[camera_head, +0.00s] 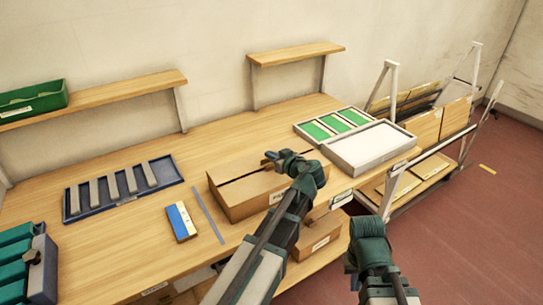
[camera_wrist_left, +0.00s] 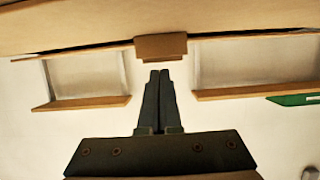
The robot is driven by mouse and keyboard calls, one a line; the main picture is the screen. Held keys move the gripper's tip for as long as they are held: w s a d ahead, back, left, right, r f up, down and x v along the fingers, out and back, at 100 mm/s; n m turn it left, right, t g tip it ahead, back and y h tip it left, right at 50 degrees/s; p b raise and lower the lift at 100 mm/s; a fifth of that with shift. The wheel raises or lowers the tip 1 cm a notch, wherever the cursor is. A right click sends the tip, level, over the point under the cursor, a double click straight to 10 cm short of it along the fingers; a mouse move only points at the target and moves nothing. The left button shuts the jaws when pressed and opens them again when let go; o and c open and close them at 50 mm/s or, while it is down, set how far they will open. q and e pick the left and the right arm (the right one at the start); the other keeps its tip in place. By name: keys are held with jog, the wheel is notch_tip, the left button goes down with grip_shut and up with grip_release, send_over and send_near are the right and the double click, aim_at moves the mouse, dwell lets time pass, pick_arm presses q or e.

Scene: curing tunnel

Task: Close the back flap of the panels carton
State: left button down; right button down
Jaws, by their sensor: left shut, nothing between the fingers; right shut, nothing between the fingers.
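The panels carton (camera_head: 248,199) is a brown box near the front edge of the bench, with a partly hidden label on its front. Its top panels look nearly flat, with a dark seam across them; my left arm hides its right part. My left gripper (camera_head: 268,158) is shut and empty, just above the carton's back right area. In the left wrist view its fingertips (camera_wrist_left: 160,74) are together, and a small brown tab (camera_wrist_left: 160,47) appears just beyond them; I cannot tell whether they touch. My right gripper (camera_head: 353,268) hangs low, off the bench at the right, its fingers barely visible.
A blue tray with grey strips (camera_head: 125,187) and a blue-white box (camera_head: 181,221) lie left of the carton. A frame of green panels (camera_head: 333,124) and a white-topped tray (camera_head: 368,147) stand right. Another carton (camera_head: 315,238) is below. A panel rack (camera_head: 425,127) stands beyond.

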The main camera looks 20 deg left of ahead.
pick_arm(q)
jog(key=shift+s+d+f+b, duration=0.15)
jog(key=shift+d+f+b, duration=0.05)
jog(key=shift+f+b, duration=0.75)
jog(key=shift+s+d+f, duration=0.1)
jog(key=shift+f, duration=0.05)
jog(key=shift+s, duration=0.1)
jog(key=shift+r+p, duration=0.75)
jog(key=shift+r, duration=0.1)
jog(key=shift+r, duration=0.1)
